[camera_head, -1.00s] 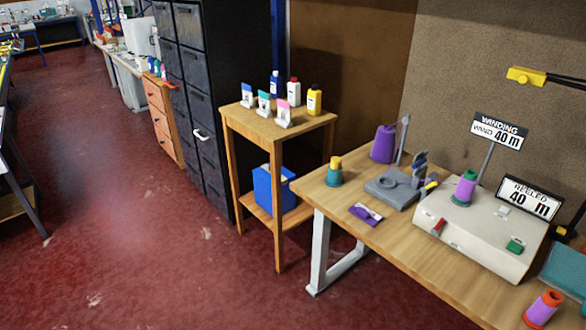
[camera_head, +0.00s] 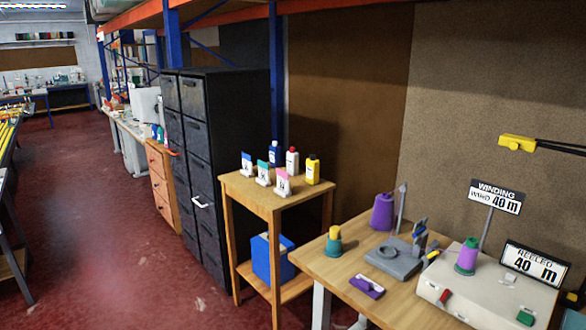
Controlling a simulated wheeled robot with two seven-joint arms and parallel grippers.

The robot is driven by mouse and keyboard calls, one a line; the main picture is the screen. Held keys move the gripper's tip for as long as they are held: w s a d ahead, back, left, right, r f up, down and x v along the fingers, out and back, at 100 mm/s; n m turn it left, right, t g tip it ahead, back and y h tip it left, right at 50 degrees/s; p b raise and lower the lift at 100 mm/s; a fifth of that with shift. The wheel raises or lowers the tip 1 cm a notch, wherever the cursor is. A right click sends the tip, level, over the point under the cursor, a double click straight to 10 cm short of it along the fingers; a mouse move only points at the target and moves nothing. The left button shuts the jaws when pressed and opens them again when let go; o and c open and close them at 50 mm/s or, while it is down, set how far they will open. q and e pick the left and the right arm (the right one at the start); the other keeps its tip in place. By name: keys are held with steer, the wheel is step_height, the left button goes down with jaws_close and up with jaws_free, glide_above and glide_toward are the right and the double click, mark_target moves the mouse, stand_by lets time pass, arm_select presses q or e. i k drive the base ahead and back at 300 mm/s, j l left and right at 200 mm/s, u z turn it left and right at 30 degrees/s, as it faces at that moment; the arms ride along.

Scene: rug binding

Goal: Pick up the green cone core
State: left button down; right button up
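A teal-green cone (camera_head: 333,247) with a yellow upper part stands upright near the left end of the wooden workbench (camera_head: 397,310). A second cone with purple sides and a green top (camera_head: 467,256) stands on the cream winding machine (camera_head: 490,286) at the right. I cannot tell for sure which one is the green cone core. A larger purple cone (camera_head: 383,211) stands at the back of the bench. Neither of my grippers is in view.
A small wooden stand (camera_head: 262,201) with several bottles and cards is left of the bench, before black cabinets (camera_head: 240,125). A grey device (camera_head: 393,258) and purple item (camera_head: 366,286) lie on the bench. Red floor (camera_head: 120,240) is open at left.

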mark_target(467, 258)
steer(key=z, duration=1.35)
steer(key=i+l, duration=0.2)
steer(key=i, duration=0.2)
steer(key=i+l, duration=0.2)
steer(key=i, duration=0.2)
steer(key=i+l, duration=0.2)
steer(key=i, duration=0.2)
